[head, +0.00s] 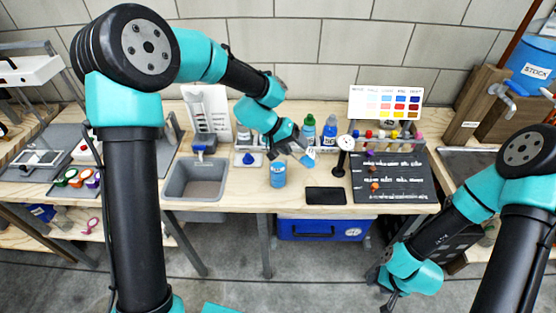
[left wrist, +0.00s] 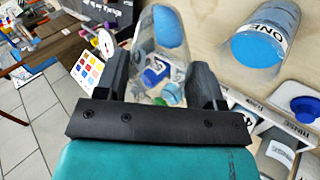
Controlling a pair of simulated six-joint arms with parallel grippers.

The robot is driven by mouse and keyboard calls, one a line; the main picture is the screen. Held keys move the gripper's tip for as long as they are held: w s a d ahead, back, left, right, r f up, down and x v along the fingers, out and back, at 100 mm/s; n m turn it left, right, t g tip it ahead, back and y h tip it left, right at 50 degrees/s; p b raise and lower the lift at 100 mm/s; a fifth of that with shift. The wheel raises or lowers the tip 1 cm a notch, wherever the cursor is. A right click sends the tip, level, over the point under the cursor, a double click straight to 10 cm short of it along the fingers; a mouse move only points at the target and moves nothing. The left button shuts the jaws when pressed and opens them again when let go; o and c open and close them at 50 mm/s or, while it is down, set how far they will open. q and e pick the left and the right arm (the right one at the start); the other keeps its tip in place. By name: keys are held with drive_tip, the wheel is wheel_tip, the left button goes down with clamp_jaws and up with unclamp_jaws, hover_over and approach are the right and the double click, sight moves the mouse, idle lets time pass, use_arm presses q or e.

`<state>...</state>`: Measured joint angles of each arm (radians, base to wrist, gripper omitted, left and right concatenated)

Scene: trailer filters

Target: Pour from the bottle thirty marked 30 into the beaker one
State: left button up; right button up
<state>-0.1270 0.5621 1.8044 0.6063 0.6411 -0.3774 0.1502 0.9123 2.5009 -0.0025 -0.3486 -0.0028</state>
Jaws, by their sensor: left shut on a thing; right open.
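The beaker one (head: 278,175) stands on the wooden bench and holds light blue liquid. In the left wrist view the beaker (left wrist: 262,42) shows its ONE label beside the held bottle. My left gripper (head: 300,147) is shut on a clear bottle (head: 308,160), held tilted, up and to the right of the beaker. Blue liquid lies toward the bottle's far end in the left wrist view (left wrist: 168,28). Its marking is not readable, and no stream shows. My right gripper (head: 388,296) is open and empty, low at the right, away from the bench top.
A grey sink (head: 195,180) is left of the beaker. A black pad (head: 325,196), a dial gauge (head: 345,143) and a dark board (head: 395,180) are to the right. Coloured bottles (head: 328,130) stand behind my left gripper. A blue toolbox (head: 320,229) is under the bench.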

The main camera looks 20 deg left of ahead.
sight(312, 150)
use_arm(q)
drive_tip(key=shift+d+r+y, duration=0.15)
drive_tip(key=shift+r+y, duration=0.25)
drive_tip(key=shift+y, duration=0.1)
drive_tip(key=shift+w+d+f+g+y, duration=0.15)
drive_tip(key=shift+d+f+y, duration=0.25)
drive_tip(key=shift+f+y, duration=0.2)
drive_tip(key=shift+w+d+f+g+y, duration=0.1)
drive_tip(key=shift+d+f+g+y, duration=0.1)
drive_tip(key=shift+d+f+y, duration=0.4)
drive_tip(key=shift+w+d+f+g+y, duration=0.15)
drive_tip(key=shift+d+f+y, duration=0.1)
drive_tip(key=shift+f+y, duration=0.4)
drive_tip(key=shift+y, duration=0.85)
drive_tip(key=shift+w+d+f, duration=0.1)
drive_tip(key=shift+d+f, duration=0.15)
drive_tip(key=shift+f, duration=0.4)
drive_tip(key=shift+d+f, duration=0.3)
drive_tip(key=shift+f, duration=0.3)
drive_tip(key=shift+w+d+f, duration=0.1)
drive_tip(key=shift+d+f, duration=0.15)
drive_tip(key=shift+f, duration=0.4)
drive_tip(key=shift+w+d+r+g+y, duration=0.1)
drive_tip(key=shift+d+r+g+y, duration=0.45)
drive_tip(key=shift+y, duration=0.45)
drive_tip(key=shift+r, duration=0.15)
drive_tip(key=shift+r, duration=2.45)
